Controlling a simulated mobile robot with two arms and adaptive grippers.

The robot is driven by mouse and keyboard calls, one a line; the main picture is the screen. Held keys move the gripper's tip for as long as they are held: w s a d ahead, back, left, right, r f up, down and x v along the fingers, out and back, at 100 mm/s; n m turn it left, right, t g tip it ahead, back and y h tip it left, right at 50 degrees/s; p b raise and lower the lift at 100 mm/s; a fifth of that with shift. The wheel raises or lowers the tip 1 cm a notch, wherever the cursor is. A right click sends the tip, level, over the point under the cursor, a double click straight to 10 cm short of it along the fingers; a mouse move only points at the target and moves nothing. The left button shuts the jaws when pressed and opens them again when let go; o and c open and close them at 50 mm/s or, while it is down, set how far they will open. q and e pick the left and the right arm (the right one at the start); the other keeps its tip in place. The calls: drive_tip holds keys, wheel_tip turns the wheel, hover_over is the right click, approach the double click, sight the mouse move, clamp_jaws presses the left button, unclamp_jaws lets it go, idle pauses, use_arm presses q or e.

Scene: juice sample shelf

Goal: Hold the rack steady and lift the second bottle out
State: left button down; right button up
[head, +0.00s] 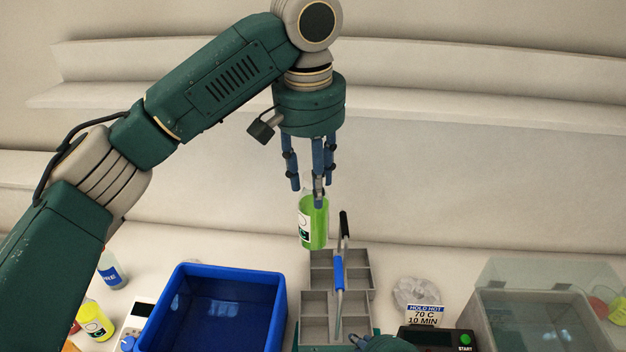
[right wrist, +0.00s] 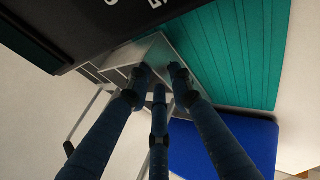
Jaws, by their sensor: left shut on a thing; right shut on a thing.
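My left gripper (head: 308,192) is shut on the upper part of a bottle of green liquid (head: 314,222) with a white label. It holds the bottle nearly upright at the back end of the grey rack (head: 316,303). The bottle's base appears above the compartments, which look empty where I can see into them. The rack has a carrying handle with a blue grip (head: 338,272). My right gripper (right wrist: 158,80) is shut on the rack's edge in the right wrist view. In the head view only a bit of it shows, at the bottom edge.
A blue bin (head: 277,310) stands left of the rack. Bottles (head: 94,320) stand far left.

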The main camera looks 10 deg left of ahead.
use_arm(q)
drive_tip(key=shift+r, duration=0.15)
use_arm(e)
drive_tip(key=shift+s+d+f, duration=0.1)
drive_tip(key=shift+s+f, duration=0.1)
drive_tip(key=shift+f, duration=0.1)
use_arm(q)
drive_tip(key=shift+r, duration=1.4)
use_arm(e)
drive_tip(key=o, duration=0.9)
use_arm(q)
drive_tip(key=shift+w+a+f, duration=0.1)
drive_tip(key=shift+w, duration=0.05)
use_arm(e)
drive_tip(key=shift+o, duration=0.5)
drive_tip(key=shift+w, duration=0.15)
